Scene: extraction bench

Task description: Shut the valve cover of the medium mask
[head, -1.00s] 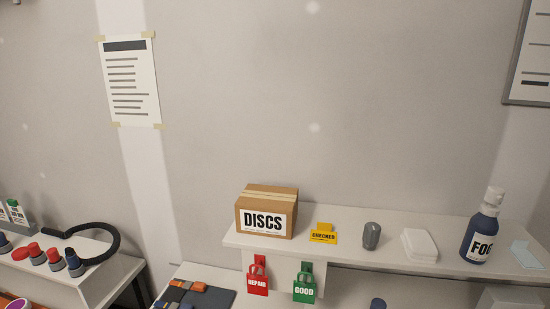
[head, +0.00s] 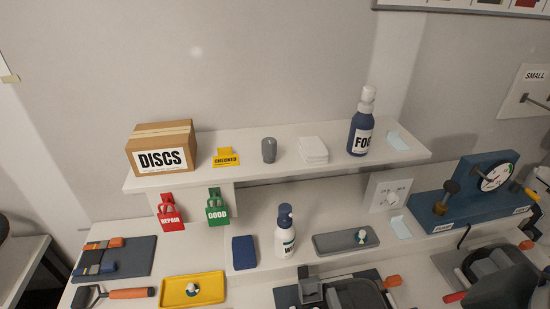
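A dark grey mask-like thing with an orange tab (head: 350,294) is cut off by the bottom edge of the head view, right of the middle. A second dark grey one (head: 492,268), with red and orange tabs, is at the lower right, also partly cut off. No size label shows on either, so I cannot tell which is the medium mask. No valve cover can be made out clearly. Neither of my grippers is in view.
A raised shelf (head: 288,174) holds the DISCS box (head: 160,148) and FOG bottle (head: 361,128). A SMALL sign (head: 535,76) hangs at right.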

